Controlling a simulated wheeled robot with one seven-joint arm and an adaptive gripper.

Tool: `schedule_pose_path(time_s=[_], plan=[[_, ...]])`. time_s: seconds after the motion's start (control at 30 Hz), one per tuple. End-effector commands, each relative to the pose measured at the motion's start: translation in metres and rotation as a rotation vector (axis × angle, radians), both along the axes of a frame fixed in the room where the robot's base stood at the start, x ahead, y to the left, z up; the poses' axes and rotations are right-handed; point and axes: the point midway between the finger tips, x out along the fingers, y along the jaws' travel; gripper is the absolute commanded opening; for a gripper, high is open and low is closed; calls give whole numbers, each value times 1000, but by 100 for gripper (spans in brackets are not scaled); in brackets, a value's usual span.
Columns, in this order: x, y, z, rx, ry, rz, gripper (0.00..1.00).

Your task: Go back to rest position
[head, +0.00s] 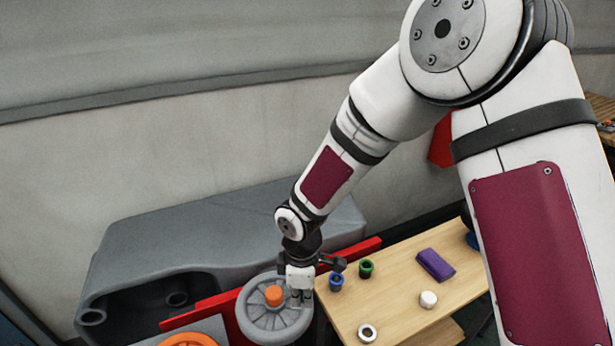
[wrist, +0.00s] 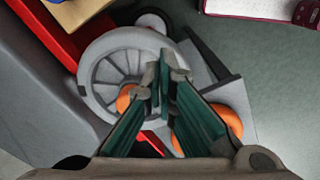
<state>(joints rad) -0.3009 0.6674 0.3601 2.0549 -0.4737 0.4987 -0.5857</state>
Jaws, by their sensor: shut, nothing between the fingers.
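My gripper (head: 300,294) is at the end of my outstretched arm, pointing down beside the orange knob (head: 273,295) of a round grey spoked cap (head: 262,328). In the wrist view my gripper (wrist: 164,78) has its fingertips together with nothing between them. The grey spoked cap (wrist: 97,54) lies below the fingers there, and its orange knob (wrist: 124,100) is partly hidden by the left finger. I cannot tell whether the fingers touch the cap.
A grey tank body (head: 225,235) and red bar (head: 352,254) lie behind. A second orange part (head: 188,340) is at the lower edge. The wooden table (head: 385,290) at right holds a blue ring (head: 336,282), green ring (head: 366,269), purple block (head: 435,265), and white pieces (head: 428,299).

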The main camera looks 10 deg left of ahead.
Motion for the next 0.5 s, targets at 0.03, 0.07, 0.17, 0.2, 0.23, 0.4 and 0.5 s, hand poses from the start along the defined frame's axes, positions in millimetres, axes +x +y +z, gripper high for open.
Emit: schedule_pose_path(time_s=[0.03,0.07,0.17,0.2,0.23,0.4,0.5], plan=[[1,-1,1,0,-2,-3,0],[2,-3,5,-2,-7,-12,0],[9,-17,27,-10,-36,-72,0],[12,-26,39,-15,-53,-109,0],[15,-33,50,-18,-67,-141,0],[19,-81,115,-28,-148,-357,0],[14,-109,150,-24,-190,-490,0]])
